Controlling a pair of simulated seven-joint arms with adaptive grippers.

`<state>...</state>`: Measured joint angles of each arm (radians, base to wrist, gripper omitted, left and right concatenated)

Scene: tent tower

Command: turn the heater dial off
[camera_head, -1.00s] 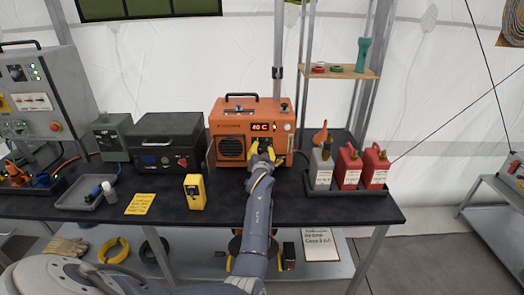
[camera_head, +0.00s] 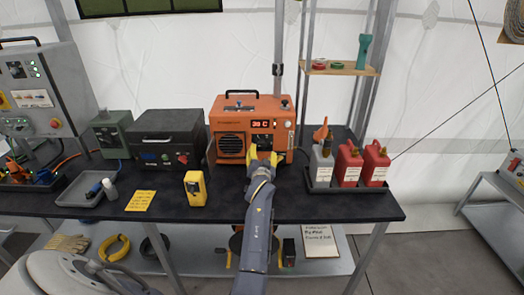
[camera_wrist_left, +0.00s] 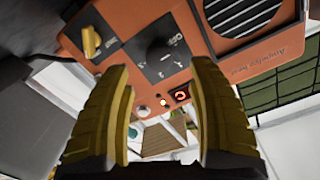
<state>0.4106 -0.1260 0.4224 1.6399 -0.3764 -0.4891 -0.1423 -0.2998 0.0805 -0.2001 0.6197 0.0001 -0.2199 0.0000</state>
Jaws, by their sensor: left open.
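The orange heater (camera_head: 232,124) stands at the back of the black bench. Its lit red display (camera_head: 263,124) seems to read 38 C or 39 C. The black dial (camera_wrist_left: 158,56) shows on the dark panel in the left wrist view, with an OFF marking beside it. I cannot tell exactly where the dial points. My left gripper (camera_head: 263,158) is open and empty, its yellow fingers in front of and a little below the dial panel. In the left wrist view the fingers (camera_wrist_left: 160,98) are wide apart and nothing is between them. My right gripper is not in view.
A yellow knob (camera_wrist_left: 91,41) sits beside the dial panel. A yellow meter (camera_head: 194,189) and a black case (camera_head: 160,125) are left of the heater. A tray (camera_head: 347,187) of red and grey jugs is right.

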